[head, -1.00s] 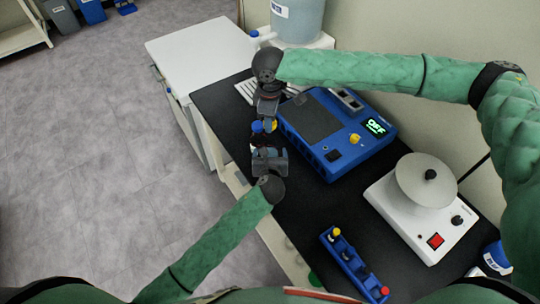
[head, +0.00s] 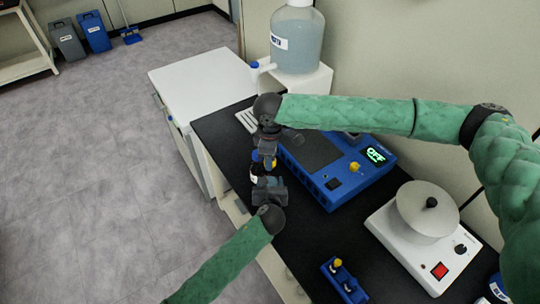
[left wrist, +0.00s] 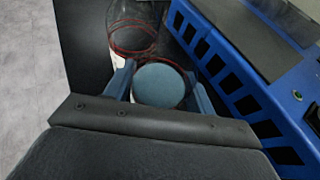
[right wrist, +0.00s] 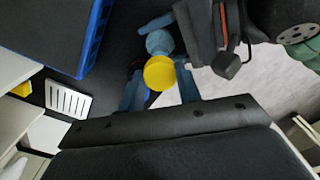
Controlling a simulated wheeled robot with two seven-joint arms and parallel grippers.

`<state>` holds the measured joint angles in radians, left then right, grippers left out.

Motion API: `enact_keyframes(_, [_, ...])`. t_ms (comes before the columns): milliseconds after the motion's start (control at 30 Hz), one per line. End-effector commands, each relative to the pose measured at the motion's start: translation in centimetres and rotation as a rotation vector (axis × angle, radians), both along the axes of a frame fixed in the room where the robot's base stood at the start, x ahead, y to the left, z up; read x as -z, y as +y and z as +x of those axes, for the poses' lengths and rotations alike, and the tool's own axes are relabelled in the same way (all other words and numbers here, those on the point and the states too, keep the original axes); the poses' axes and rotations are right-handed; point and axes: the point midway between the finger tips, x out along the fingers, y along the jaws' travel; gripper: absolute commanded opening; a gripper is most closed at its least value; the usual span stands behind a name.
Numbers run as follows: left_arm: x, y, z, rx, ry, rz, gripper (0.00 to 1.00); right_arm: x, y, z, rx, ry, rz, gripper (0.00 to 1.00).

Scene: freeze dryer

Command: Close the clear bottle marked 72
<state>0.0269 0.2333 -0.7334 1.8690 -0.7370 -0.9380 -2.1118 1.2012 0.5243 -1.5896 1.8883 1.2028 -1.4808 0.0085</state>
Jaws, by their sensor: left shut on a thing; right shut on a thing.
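My left gripper (head: 268,184) is shut on a round blue-grey piece, whose flat disc shows between the fingers in the left wrist view (left wrist: 160,87). My right gripper (head: 267,158) is just beyond it in the head view, shut on a piece with a round yellow top (right wrist: 159,73). The blue-grey piece also shows right behind the yellow top in the right wrist view (right wrist: 159,41); whether they touch is unclear. Clear curved edges with thin red rings (left wrist: 133,38) show beyond the left fingers, too unclear to name. No mark 72 is readable.
A blue instrument (head: 325,168) with a lit display stands right beside the grippers on the black bench. A white device with a round top plate (head: 427,212) stands nearer. A blue rack (head: 343,283) is at the front, and a large water bottle (head: 296,40) at the back.

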Motion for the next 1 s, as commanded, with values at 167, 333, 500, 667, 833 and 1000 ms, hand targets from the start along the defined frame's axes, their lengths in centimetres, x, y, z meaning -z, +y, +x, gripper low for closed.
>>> enact_keyframes(167, [0.0, 0.0, 0.0, 0.000, 0.000, 0.000, 0.14, 1.0, 0.0, 0.0, -0.001, -0.001, 0.001, 0.10])
enact_keyframes(333, [0.0, 0.0, 0.0, 0.000, 0.000, 0.000, 0.14, 0.9, 0.0, 0.0, -0.001, -0.001, 0.001, 0.10])
enact_keyframes(500, [0.0, 0.0, 0.0, 0.000, 0.000, 0.000, 0.14, 0.9, 0.0, 0.0, -0.001, -0.001, 0.001, 0.10])
enact_keyframes(667, [0.0, 0.0, 0.0, 0.000, 0.000, 0.000, 0.14, 1.1, 0.0, 0.0, -0.001, 0.000, 0.001, 0.10])
enact_keyframes(833, [0.0, 0.0, 0.0, 0.000, 0.000, 0.000, 0.14, 1.9, 0.0, 0.0, -0.001, 0.000, 0.001, 0.10])
enact_keyframes(1000, [0.0, 0.0, 0.0, 0.000, 0.000, 0.000, 0.14, 2.6, 0.0, 0.0, -0.001, -0.001, 0.001, 0.10])
